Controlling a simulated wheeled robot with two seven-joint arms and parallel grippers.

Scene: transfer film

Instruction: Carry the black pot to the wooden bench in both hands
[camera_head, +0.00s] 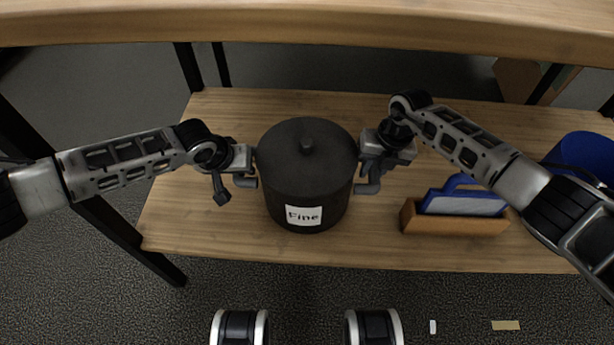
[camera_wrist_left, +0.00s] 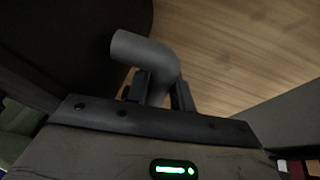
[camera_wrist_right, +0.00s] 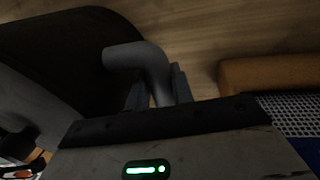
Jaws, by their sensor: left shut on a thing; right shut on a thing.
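The black pot (camera_head: 306,165) with its lid on and a white label reading "Fine" is upright over the lower wooden shelf, in the middle of the head view. I cannot tell whether its base touches the wood. My left gripper (camera_head: 246,172) is shut on the pot's left handle, a grey bent tube that shows in the left wrist view (camera_wrist_left: 147,55). My right gripper (camera_head: 368,172) is shut on the right handle, which shows in the right wrist view (camera_wrist_right: 140,62). The pot's dark wall fills the upper left of both wrist views.
The wooden lower shelf (camera_head: 200,230) has bare room left of the pot. A wooden holder (camera_head: 455,222) with a blue-framed item (camera_head: 462,200) stands to the right, and a blue round container (camera_head: 585,155) is farther right. A thick wooden top (camera_head: 300,28) overhangs behind.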

